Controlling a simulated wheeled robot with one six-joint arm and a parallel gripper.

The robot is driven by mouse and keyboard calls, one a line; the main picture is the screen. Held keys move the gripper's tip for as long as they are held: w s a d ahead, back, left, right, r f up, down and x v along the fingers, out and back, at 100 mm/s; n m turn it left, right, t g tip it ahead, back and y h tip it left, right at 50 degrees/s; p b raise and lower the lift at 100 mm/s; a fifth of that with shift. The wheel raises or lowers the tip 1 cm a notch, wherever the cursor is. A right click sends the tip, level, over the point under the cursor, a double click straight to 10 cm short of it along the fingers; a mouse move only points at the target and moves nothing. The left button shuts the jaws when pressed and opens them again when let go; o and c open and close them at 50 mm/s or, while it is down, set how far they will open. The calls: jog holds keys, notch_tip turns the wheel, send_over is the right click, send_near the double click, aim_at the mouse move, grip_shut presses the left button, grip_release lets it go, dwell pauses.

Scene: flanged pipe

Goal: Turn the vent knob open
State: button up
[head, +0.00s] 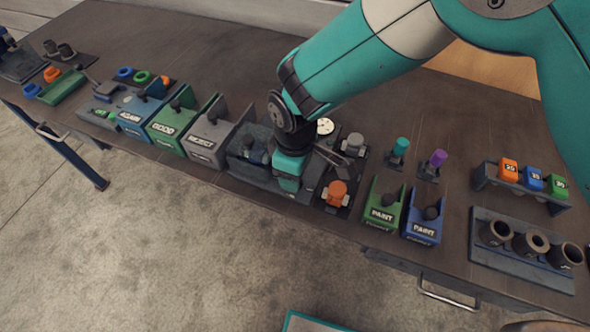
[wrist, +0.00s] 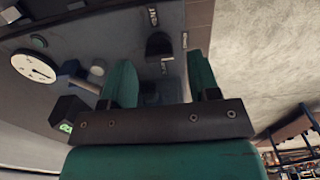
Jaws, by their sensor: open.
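My gripper (head: 289,172) hangs over a dark panel unit near the front edge of the bench in the head view. In the wrist view my gripper (wrist: 160,76) is open, with its two teal fingers apart and nothing held between them. A dark rounded knob (wrist: 159,45) shows on the panel a little beyond the gap between the fingertips. Small white lettering lies around it, but I cannot read it surely, so I cannot tell whether this is the vent knob. Whether the fingers touch the panel is unclear.
A white dial gauge (wrist: 35,67) and a dark lever-like part (wrist: 80,84) sit left of my fingers in the wrist view. In the head view, an orange valve-like part (head: 337,192) and a grey one (head: 354,145) stand close right of my gripper. A reject bin (head: 205,142) stands left.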

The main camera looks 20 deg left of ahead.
notch_tip(320, 180, up, 6)
jog(key=p, duration=0.3)
jog(key=shift+f, duration=0.1)
jog(key=d+r+m+y, duration=0.2)
jog(key=d+r+m, duration=0.3)
jog(key=d+r, duration=1.15)
jog(key=s+d+r+m+y, duration=0.2)
jog(key=s+d+r+m, duration=0.3)
jog(key=s+d+r, duration=0.3)
jog(key=shift+s+d, duration=0.6)
jog(key=shift+s, duration=0.5)
